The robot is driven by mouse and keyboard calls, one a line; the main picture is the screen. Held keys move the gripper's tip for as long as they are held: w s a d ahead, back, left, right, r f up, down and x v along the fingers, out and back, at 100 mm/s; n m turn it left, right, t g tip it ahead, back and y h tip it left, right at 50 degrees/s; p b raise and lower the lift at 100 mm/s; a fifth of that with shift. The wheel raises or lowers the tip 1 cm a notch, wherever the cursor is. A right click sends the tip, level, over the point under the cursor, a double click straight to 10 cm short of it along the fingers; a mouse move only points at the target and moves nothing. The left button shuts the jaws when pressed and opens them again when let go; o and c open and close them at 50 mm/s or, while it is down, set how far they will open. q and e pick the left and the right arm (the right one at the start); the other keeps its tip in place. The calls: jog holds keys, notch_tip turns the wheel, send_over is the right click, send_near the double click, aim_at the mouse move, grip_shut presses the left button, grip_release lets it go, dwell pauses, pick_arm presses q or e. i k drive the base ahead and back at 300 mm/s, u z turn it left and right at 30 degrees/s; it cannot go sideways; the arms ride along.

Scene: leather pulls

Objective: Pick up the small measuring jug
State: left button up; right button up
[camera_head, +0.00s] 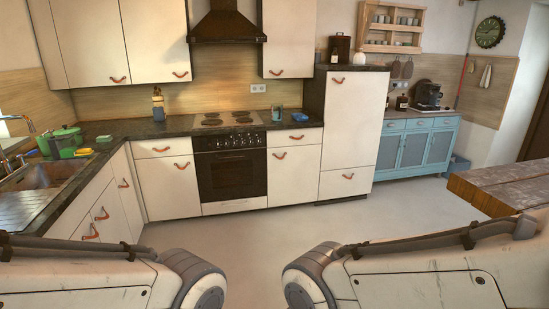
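A small clear, bluish vessel (277,114), which looks like the small measuring jug, stands on the dark countertop just right of the hob. It is too small in view to make out a handle or markings. My two arms cross the bottom corners of the head view, and only their upper links and rounded joints show. Neither gripper is in view, so I cannot see whether they are open or hold anything.
A blue item (300,117) lies right of the vessel. The hob (228,118) and oven (231,173) are left of it. A green pot (66,142) stands by the sink (45,176). A wooden table (500,185) juts in at right. The middle floor is clear.

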aim_at(277, 109)
jog(key=z, duration=0.6)
jog(key=i, duration=2.15)
jog(key=z, duration=0.1)
jog(key=i, duration=2.2)
jog(key=u, duration=1.25)
jog(key=i, duration=1.35)
jog(key=u, duration=0.8)
